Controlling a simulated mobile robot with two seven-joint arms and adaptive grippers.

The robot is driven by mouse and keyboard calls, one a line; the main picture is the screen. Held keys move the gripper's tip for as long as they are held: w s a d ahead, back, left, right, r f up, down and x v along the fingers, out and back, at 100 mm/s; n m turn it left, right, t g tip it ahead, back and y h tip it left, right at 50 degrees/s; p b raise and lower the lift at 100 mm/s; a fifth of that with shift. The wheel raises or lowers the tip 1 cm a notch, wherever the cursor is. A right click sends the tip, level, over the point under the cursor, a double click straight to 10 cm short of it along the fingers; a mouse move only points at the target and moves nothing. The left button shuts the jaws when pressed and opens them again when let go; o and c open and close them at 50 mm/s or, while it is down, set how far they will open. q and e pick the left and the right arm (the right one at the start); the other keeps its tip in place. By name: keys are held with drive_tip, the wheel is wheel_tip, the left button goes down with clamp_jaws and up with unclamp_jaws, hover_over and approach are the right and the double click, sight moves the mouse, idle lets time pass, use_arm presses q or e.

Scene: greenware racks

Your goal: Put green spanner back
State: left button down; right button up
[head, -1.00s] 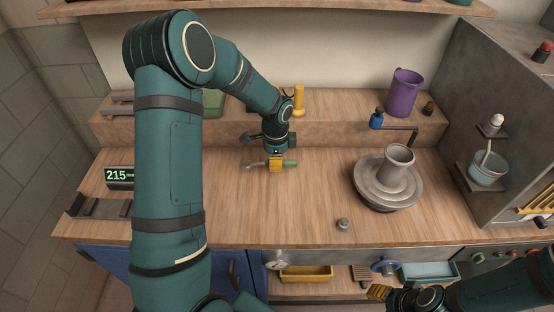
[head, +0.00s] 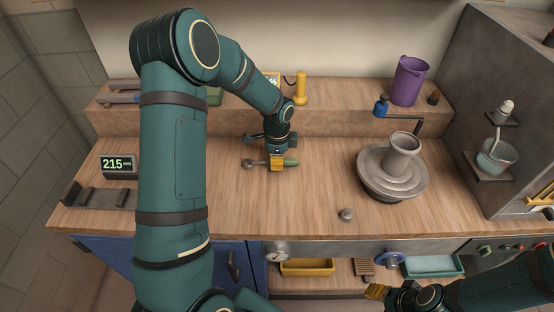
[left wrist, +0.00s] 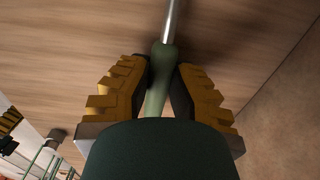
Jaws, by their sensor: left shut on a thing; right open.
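The green-handled spanner (head: 291,162) lies crosswise in my left gripper, its grey metal head (head: 248,164) pointing left and its green handle end sticking out to the right. My left gripper (head: 277,163) points down at the wooden worktop (head: 250,205) and is shut on the spanner. In the left wrist view the yellow fingers close on the green handle (left wrist: 160,80), and the metal shaft (left wrist: 170,20) runs up out of frame. I cannot tell whether the spanner touches the worktop. My right gripper (head: 377,291) is open and empty at the lower right, in front of the bench.
A potter's wheel with a grey pot (head: 404,151) stands right of the spanner. A small grey knob (head: 346,214) lies near the front edge. A digital display (head: 119,166) and dark grey bracket (head: 98,198) are at left. A raised shelf holds a yellow cylinder (head: 300,88) and purple jug (head: 409,80).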

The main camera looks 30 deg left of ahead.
use_arm(q)
drive_tip(key=shift+f+b, duration=0.35)
drive_tip(key=shift+f, duration=0.25)
drive_tip(key=shift+c, duration=1.8)
unclamp_jaws()
drive_tip(key=shift+r, duration=0.25)
drive_tip(key=shift+r+p, duration=0.55)
drive_tip(key=shift+r, duration=2.25)
